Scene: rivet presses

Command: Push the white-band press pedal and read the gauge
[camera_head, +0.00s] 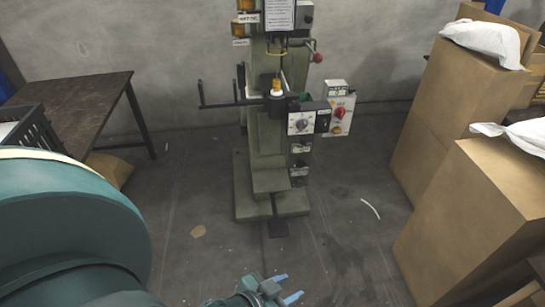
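A green rivet press (267,155) stands upright in the middle of the head view. My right gripper is out of view.
A dark table (84,90) with a black crate (36,132) stands at left. Tall cardboard boxes (440,120) fill the right side. A box with a red knob (340,112) juts from the press. The floor before the press is mostly clear, with small scraps (198,231).

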